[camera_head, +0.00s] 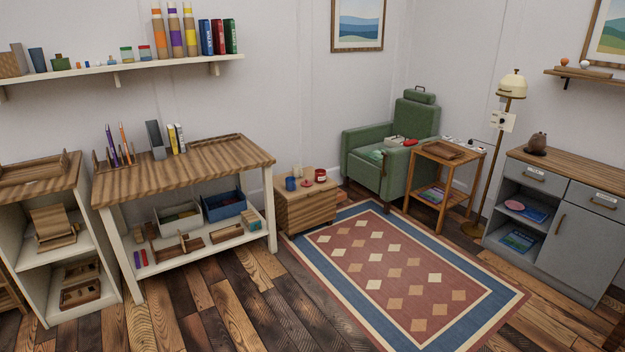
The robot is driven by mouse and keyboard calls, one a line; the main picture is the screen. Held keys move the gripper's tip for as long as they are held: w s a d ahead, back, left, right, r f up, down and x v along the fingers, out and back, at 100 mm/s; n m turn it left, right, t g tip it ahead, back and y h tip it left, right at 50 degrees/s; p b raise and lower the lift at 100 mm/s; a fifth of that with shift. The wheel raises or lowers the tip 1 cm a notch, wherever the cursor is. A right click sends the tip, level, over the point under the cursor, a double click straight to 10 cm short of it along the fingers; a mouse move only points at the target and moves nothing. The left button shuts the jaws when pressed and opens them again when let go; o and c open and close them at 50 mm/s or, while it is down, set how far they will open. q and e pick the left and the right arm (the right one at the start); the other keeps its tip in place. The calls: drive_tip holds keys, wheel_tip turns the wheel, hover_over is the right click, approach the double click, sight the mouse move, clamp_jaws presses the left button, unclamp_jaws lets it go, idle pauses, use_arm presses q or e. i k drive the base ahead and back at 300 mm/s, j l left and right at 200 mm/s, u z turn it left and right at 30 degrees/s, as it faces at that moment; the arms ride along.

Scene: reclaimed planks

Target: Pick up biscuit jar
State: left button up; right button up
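No thing in view is plainly marked as the biscuit jar. A small red jar-like container (321,175) with a pale patch stands on the low wooden chest (307,208) in the middle. I cannot tell whether either one is the biscuit jar. Neither of my grippers is in view, and nothing is seen touching these things.
A workbench (185,170) and a shelf unit (45,230) stand at the left. A green armchair (388,150), a side table (445,180) and a floor lamp (487,175) are in the back right. The rug (398,270) and front plank floor look clear.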

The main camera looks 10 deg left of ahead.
sight(320, 176)
drive_tip(key=i+u, duration=0.4)
drive_tip(key=i, duration=3.65)
drive_tip(key=i+z, duration=0.1)
drive_tip(key=i, duration=1.45)
drive_tip(key=j, duration=0.1)
